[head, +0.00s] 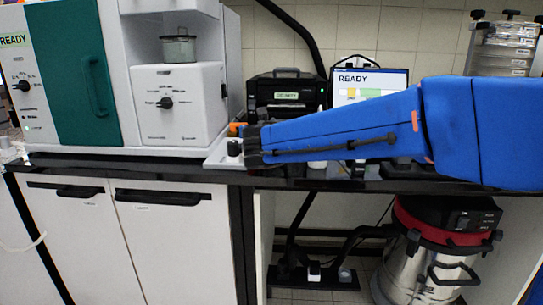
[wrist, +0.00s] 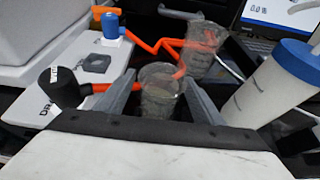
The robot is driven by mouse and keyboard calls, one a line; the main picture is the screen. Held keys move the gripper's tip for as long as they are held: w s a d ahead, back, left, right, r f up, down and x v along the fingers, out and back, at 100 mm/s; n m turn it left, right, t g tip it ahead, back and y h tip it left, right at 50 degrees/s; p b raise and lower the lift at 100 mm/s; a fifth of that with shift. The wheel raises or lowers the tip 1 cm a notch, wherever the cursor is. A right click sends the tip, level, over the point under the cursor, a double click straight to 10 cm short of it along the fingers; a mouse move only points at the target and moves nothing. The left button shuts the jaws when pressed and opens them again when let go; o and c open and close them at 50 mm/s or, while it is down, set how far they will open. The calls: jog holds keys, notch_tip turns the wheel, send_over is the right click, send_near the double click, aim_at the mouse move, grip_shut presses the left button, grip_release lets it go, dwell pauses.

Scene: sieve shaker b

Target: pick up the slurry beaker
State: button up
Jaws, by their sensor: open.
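In the wrist view a clear beaker (wrist: 158,92) with a greyish lower part stands between the two grey fingers of my gripper (wrist: 160,84). The fingers are open, one on each side of it; I cannot tell whether either touches it. A second clear beaker (wrist: 204,48) stands farther back, with an orange tube in front of or through it. No label shows which one holds the slurry. In the head view my blue arm reaches left across the bench, and its fingers and these beakers cannot be made out.
Orange tubing (wrist: 150,46) with a blue fitting runs close beyond the fingers. A blue-capped white cylinder (wrist: 262,92) is at right. In the head view, a large white machine (head: 180,110) stands left, with a glass jar (head: 178,48) on its ledge. A black case (head: 286,92) and a screen (head: 372,80) stand behind.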

jog(key=shift+x, duration=1.05)
jog(key=c, duration=1.1)
jog(key=shift+c, duration=0.2)
jog(key=shift+r, duration=0.25)
